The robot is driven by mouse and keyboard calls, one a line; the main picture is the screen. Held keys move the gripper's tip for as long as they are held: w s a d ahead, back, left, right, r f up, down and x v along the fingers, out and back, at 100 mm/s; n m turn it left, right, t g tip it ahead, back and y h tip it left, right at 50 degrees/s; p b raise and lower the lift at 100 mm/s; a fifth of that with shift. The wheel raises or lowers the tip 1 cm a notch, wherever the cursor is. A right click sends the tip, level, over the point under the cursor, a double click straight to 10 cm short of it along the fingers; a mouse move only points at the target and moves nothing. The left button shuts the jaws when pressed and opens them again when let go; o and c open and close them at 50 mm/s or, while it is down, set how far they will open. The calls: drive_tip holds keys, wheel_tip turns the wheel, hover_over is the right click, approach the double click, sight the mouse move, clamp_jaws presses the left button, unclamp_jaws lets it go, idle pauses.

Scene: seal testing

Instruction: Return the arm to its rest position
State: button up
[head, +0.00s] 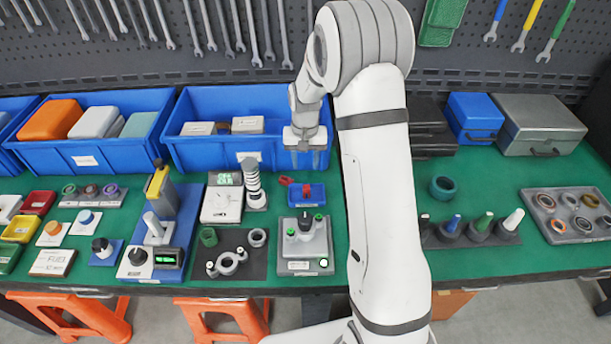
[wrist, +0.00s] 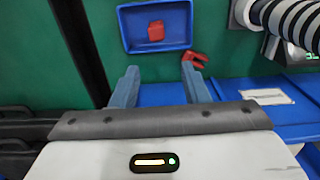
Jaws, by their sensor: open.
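My white arm reaches up through the middle of the head view and bends down at the top. My gripper (head: 305,155) hangs in front of the blue bin (head: 200,105) at the back of the bench, above the small blue tray (head: 312,199). In the wrist view my gripper (wrist: 160,82) shows two blue-grey fingers, apart, with nothing between them. Beyond the fingertips lies the small blue tray (wrist: 130,42) with a red piece (wrist: 156,31) in it. Another red piece (wrist: 196,61) lies on the green mat beside the tray.
A striped column (head: 252,180) stands left of the tray. A row of coloured-tip tools (head: 478,230) is right of my arm. The green mat (head: 490,180) has free room there.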

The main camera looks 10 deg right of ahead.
drive_tip(key=s+r+n+t, duration=0.1)
drive_tip(key=s+r+t, duration=0.1)
drive_tip(key=s+r, duration=1.4)
drive_tip(key=s, duration=0.5)
drive_tip(key=s+r+n+t, duration=0.1)
drive_tip(key=s+r, duration=0.1)
drive_tip(key=s, duration=0.6)
drive_tip(key=shift+d+r, duration=0.15)
drive_tip(key=shift+r, duration=0.1)
drive_tip(key=shift+c, duration=0.5)
